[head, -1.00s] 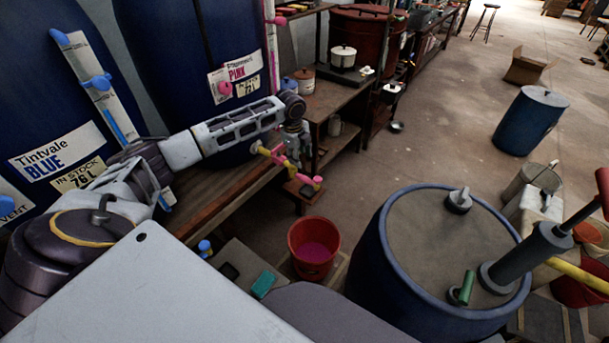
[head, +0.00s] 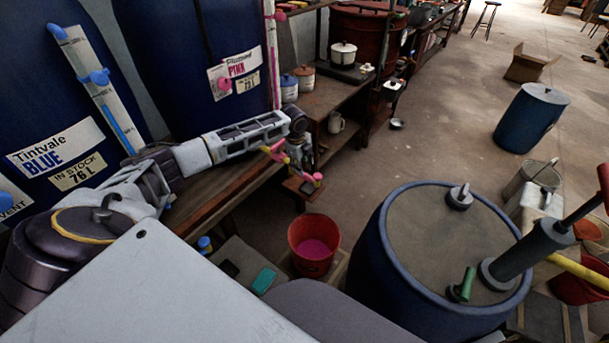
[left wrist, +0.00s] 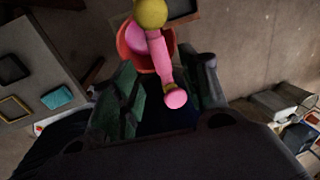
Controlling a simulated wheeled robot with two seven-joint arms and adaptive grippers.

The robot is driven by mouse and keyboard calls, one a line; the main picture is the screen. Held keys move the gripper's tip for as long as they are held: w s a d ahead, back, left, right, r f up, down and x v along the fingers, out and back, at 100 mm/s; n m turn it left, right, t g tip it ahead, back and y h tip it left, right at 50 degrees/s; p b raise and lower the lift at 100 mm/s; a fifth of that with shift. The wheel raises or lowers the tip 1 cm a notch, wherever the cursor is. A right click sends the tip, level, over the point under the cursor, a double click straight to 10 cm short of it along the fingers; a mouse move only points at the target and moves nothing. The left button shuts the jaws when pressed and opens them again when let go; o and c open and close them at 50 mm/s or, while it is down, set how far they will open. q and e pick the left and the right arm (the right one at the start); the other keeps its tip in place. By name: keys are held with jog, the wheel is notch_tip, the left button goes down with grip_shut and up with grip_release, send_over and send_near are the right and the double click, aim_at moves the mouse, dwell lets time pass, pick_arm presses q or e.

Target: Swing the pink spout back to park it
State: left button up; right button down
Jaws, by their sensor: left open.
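The pink spout (head: 276,153), with yellow joints, sticks out low in front of the blue vat labelled pink (head: 200,60). Its far end hangs above the floor, behind the red bucket (head: 314,246) in the head view. My left gripper (head: 305,168) is at the spout, partly overlapping it. In the left wrist view the pink spout (left wrist: 160,55) reaches between the two open fingers of my left gripper (left wrist: 163,95), with its round pink end near the palm. I cannot tell whether the fingers touch it. My right gripper is not in view.
A large blue drum (head: 395,270) with a grey lid and a pump stands at right. A wooden bench (head: 215,195) runs under the vats. Open floor lies beyond the drum.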

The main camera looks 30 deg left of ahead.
aim_at(306, 177)
pick_arm(q)
jog(key=f, duration=0.2)
jog(key=w+f, duration=0.1)
jog(key=f, duration=0.2)
jog(key=shift+d+f, duration=0.1)
jog(key=shift+f, duration=0.4)
jog(key=shift+w+f+b, duration=0.15)
jog(key=shift+f+b, duration=0.15)
jog(key=shift+f, duration=0.1)
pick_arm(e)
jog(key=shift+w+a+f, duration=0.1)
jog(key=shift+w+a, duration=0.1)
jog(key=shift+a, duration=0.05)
pick_arm(q)
jog(key=shift+c, duration=0.3)
